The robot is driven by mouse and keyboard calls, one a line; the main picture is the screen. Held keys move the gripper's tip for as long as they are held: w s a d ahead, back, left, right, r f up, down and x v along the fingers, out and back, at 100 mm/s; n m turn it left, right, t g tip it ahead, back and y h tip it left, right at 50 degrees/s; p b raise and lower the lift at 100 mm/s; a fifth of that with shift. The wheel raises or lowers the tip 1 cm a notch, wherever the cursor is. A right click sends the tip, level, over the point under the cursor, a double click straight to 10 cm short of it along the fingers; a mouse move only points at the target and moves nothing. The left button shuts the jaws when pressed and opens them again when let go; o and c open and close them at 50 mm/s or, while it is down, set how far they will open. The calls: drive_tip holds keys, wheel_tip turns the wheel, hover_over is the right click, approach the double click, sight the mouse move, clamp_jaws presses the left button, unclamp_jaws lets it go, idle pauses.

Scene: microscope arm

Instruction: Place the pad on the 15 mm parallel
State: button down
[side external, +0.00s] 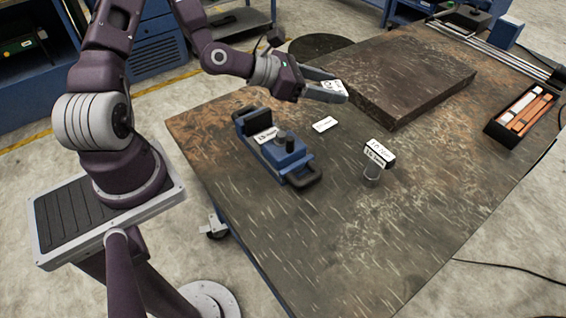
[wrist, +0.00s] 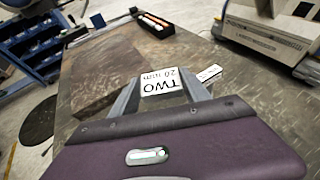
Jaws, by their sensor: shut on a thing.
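My gripper (side external: 335,90) is shut on a small white-faced block (wrist: 160,83) and holds it over the table, near the dark slab's left corner. A dark block with white labels (side external: 378,152) sits at the right-centre, apart from my gripper; one label seems to read 15 mm. A short grey cylinder (side external: 372,178) shows just under or in front of it; I cannot tell which. A flat white label piece (side external: 325,124) lies on the table below my gripper. Nothing in view is clearly marked as the pad.
A blue fixture (side external: 283,152) with black ends, a knob and a white label stands at the left on the table (side external: 330,230). A large dark slab (side external: 410,80) fills the back. A black tray (side external: 522,115) of orange and white bars lies at the right. The table front is clear.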

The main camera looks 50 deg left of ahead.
drive_tip(key=s+d+f+m+g+h, duration=0.35)
drive_tip(key=s+f, duration=0.25)
drive_tip(key=s, duration=0.3)
drive_tip(key=m+g+h, duration=0.3)
drive_tip(key=m+h, duration=0.1)
drive_tip(key=m, duration=0.1)
hover_over(275, 215)
wheel_tip(275, 215, down, 3)
drive_tip(key=shift+y, duration=0.25)
wheel_tip(275, 215, down, 10)
drive_tip(key=shift+f, duration=0.1)
drive_tip(key=c, duration=0.5)
unclamp_jaws()
drive_tip(key=shift+f, duration=0.1)
drive_tip(key=shift+o, duration=0.3)
drive_tip(key=v, duration=1.2)
drive_tip(key=shift+w+a+r, duration=0.1)
drive_tip(key=shift+w+r, duration=0.05)
drive_tip(key=shift+r, duration=0.1)
